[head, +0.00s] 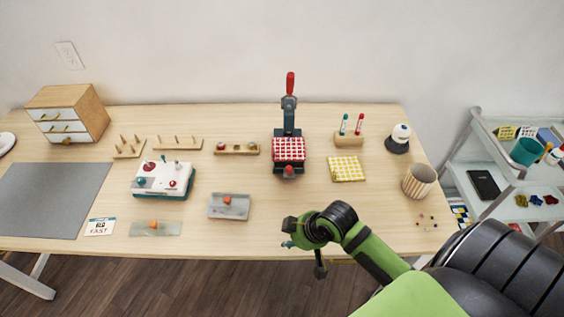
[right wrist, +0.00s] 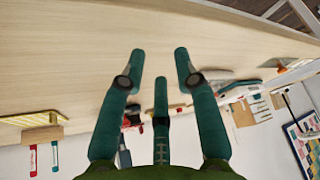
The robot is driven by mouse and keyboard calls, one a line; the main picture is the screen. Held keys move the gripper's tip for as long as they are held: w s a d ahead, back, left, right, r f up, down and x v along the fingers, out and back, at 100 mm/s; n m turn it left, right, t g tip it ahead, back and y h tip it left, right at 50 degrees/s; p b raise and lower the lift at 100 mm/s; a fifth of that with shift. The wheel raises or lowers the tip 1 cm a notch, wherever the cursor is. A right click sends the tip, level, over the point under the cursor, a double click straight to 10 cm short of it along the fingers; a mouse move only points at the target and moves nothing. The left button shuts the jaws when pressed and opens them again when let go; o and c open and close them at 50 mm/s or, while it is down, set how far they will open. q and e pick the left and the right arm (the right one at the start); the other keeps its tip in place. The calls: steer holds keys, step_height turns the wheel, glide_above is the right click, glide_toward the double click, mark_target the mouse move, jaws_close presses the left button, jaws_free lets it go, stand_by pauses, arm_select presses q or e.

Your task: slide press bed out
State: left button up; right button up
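The press (head: 289,112) stands at the back middle of the table, with a dark upright and a red-topped handle pointing up. Its bed (head: 288,149) carries a red-and-white checked cloth, and a red knob (head: 289,171) is at the bed's front. My right gripper (head: 287,244) is at the table's front edge, in front of the press and apart from it; my wrist partly hides it. In the right wrist view, its teal fingers (right wrist: 161,65) are spread with nothing between them. The press (right wrist: 125,155) shows there upside down, partly hidden behind the fingers. My left gripper is not in view.
A yellow checked cloth (head: 346,169), pen holder (head: 349,138) and ribbed cup (head: 419,181) are to the right. The table between my gripper and the press is clear.

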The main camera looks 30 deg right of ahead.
mark_target(289, 168)
steer(key=w+d+r+m+t, duration=0.1)
steer(key=w+d+r+t, duration=0.35)
steer(key=w+d, duration=0.9)
steer(key=shift+g, duration=0.55)
steer(key=shift+w+a+f, duration=0.2)
steer(key=shift+w+f, duration=0.3)
steer(key=shift+w, duration=0.35)
steer(key=shift+w+a+f, duration=0.25)
steer(key=shift+w+f, duration=0.2)
steer(key=shift+w, duration=0.4)
steer(key=shift+w+a+f, duration=0.2)
steer(key=shift+w+f, duration=0.3)
steer(key=shift+w, duration=0.35)
